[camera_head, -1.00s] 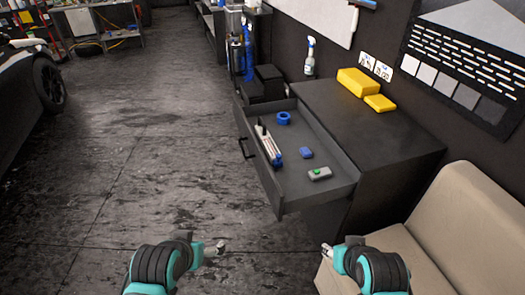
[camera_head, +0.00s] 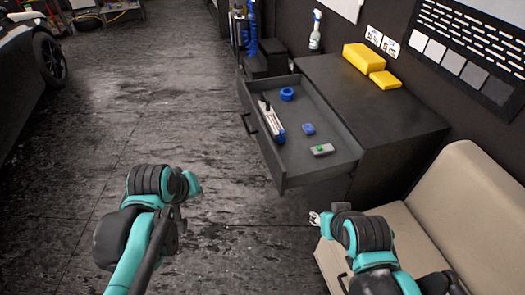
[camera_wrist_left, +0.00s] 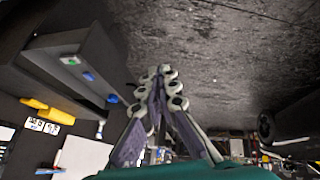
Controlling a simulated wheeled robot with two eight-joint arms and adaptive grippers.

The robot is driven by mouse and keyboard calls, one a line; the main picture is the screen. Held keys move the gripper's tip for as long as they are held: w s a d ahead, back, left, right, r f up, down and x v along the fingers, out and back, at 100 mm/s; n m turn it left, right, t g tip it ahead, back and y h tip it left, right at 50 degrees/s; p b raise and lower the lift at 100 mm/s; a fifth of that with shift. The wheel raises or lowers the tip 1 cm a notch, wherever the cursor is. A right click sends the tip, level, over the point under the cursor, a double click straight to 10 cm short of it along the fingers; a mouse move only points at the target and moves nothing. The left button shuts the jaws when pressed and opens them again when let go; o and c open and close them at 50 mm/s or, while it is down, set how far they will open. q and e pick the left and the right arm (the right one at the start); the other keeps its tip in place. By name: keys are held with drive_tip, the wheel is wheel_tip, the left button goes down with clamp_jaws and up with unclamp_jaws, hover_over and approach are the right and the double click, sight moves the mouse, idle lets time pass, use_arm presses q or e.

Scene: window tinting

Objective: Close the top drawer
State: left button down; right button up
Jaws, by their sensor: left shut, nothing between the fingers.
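The top drawer (camera_head: 277,166) of the dark cabinet (camera_head: 385,118) is pulled out, its front facing left with a dark handle (camera_head: 249,124). It also shows, upside down, at the left of the left wrist view (camera_wrist_left: 98,52). My left gripper's fingers (camera_wrist_left: 160,74) are shut and empty in the left wrist view, apart from the drawer. In the head view my left arm is over the floor, left of and nearer than the drawer; its fingertips are hard to make out. My right gripper (camera_head: 315,218) is below the drawer's near corner, beside the sofa, too small to judge.
The drawer holds a blue ring (camera_head: 287,94), a white-and-blue tool (camera_head: 271,122), a blue block (camera_head: 308,129) and a grey-green item (camera_head: 321,150). Yellow blocks (camera_head: 362,57) lie on the cabinet. A beige sofa (camera_head: 460,190) stands at right. The floor (camera_head: 150,120) left of the drawer is clear.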

use_arm(q)
drive_tip(key=w+d+n+g+h+p, duration=0.1)
drive_tip(key=w+d+n, duration=0.3)
drive_tip(key=w, duration=0.6)
drive_tip(key=w+d+n+g+h+p, duration=0.15)
drive_tip(key=w+n, duration=0.35)
drive_tip(key=w, duration=0.5)
drive_tip(key=w+d+f+n+g+b, duration=0.1)
drive_tip(key=w+d+f+n, duration=0.3)
drive_tip(key=f, duration=0.9)
drive_tip(key=w+d+f+n+g+b, duration=0.1)
drive_tip(key=w+d+f+n, duration=0.3)
drive_tip(key=w+d+f, duration=0.6)
wheel_tip(320, 180, down, 3)
drive_tip(key=shift+w+f+h, duration=0.1)
drive_tip(key=shift+w+h, duration=0.1)
drive_tip(key=shift+h, duration=0.25)
drive_tip(key=shift+s+g, duration=0.1)
drive_tip(key=shift+g, duration=0.15)
